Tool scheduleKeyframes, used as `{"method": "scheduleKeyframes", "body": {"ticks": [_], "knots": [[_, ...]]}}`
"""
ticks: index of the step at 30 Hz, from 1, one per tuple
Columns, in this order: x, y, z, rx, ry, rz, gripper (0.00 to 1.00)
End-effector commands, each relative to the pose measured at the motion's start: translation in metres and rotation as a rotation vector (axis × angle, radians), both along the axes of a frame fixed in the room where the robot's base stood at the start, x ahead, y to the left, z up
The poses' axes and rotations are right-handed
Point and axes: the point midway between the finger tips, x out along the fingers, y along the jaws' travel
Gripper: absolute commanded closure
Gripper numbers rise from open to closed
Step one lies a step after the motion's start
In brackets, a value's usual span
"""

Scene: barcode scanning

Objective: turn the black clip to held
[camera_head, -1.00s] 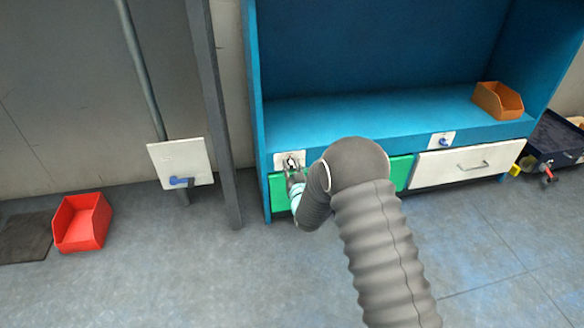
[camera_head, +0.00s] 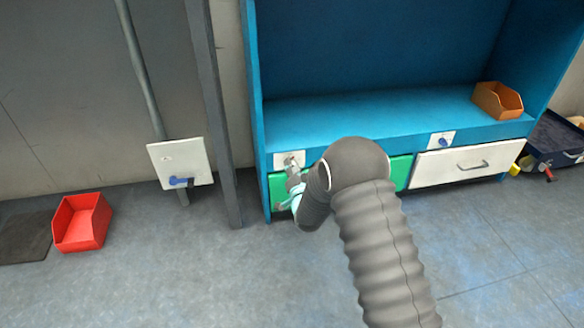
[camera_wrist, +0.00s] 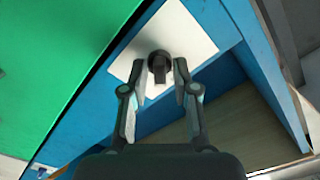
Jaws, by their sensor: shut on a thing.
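The black clip (camera_wrist: 159,66) is a dark round knob with a short lever, on a white plate (camera_wrist: 190,38) fixed to the blue frame. In the wrist view, my gripper (camera_wrist: 160,78) has one finger on each side of the clip's lever and is shut on it. In the head view, my gripper (camera_head: 291,166) is at the same white plate (camera_head: 279,161), above the left end of the green drawer (camera_head: 279,191). There the clip is mostly hidden by the gripper, so its exact angle is hard to tell.
A blue clip (camera_head: 444,141) sits on another plate above a white drawer (camera_head: 450,168). An orange bin (camera_head: 498,100) stands on the blue shelf (camera_head: 380,108). A grey post (camera_head: 215,120) stands left of the bench. A red bin (camera_head: 82,222) is on the floor at left.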

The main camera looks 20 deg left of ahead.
Motion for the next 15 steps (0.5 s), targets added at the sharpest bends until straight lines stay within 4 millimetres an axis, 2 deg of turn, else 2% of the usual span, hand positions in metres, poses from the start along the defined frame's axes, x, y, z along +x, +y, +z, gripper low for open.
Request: {"method": "scheduleKeyframes", "body": {"ticks": [15], "knots": [[0.0008,-0.0014,-0.0015,0.412,0.253,-0.002,1.0]]}}
